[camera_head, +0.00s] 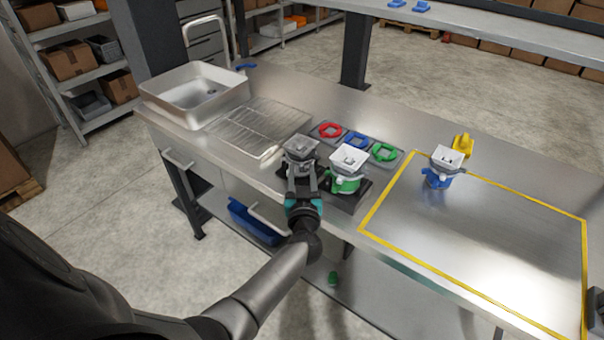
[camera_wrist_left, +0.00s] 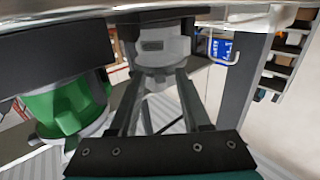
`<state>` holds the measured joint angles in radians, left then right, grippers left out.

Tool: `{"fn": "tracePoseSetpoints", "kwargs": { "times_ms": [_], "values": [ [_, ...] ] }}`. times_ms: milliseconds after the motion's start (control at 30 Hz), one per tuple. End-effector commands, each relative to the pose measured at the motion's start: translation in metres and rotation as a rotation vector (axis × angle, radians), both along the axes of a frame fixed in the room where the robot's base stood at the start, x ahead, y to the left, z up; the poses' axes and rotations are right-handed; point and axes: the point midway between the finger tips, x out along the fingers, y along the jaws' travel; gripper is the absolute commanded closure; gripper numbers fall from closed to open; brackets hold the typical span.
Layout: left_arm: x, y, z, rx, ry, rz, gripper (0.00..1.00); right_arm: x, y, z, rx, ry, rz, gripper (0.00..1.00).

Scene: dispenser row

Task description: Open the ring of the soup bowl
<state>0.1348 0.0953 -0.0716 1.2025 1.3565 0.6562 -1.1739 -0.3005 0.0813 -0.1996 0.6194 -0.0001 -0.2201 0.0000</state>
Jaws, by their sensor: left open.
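A grey dispenser with a square hopper (camera_head: 300,147) stands at the left of the row; its pale body also shows in the left wrist view (camera_wrist_left: 163,47). My left gripper (camera_head: 301,182) is in front of it, partly hiding its lower part. In the left wrist view its two fingers (camera_wrist_left: 159,84) are apart, pointing at the grey body; I cannot tell whether they touch it. A green dispenser with a white hopper (camera_head: 346,176) stands just right; its green part is at left in the wrist view (camera_wrist_left: 68,108). I cannot tell which part is the soup bowl's ring. My right gripper is not seen.

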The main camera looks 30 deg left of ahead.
Motion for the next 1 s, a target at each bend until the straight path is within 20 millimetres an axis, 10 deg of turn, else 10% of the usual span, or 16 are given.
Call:
{"fn": "tracePoseSetpoints", "kwargs": {
  "times_ms": [467, 1000],
  "values": [
    [-0.0004, -0.0003, -0.0001, -0.001, -0.001, 0.000, 0.99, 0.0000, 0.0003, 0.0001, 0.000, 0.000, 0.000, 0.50],
    [0.0010, -0.0020, 0.0000, -0.004, -0.001, 0.025, 1.00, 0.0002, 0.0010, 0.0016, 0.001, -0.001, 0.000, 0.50]
  ]
}}
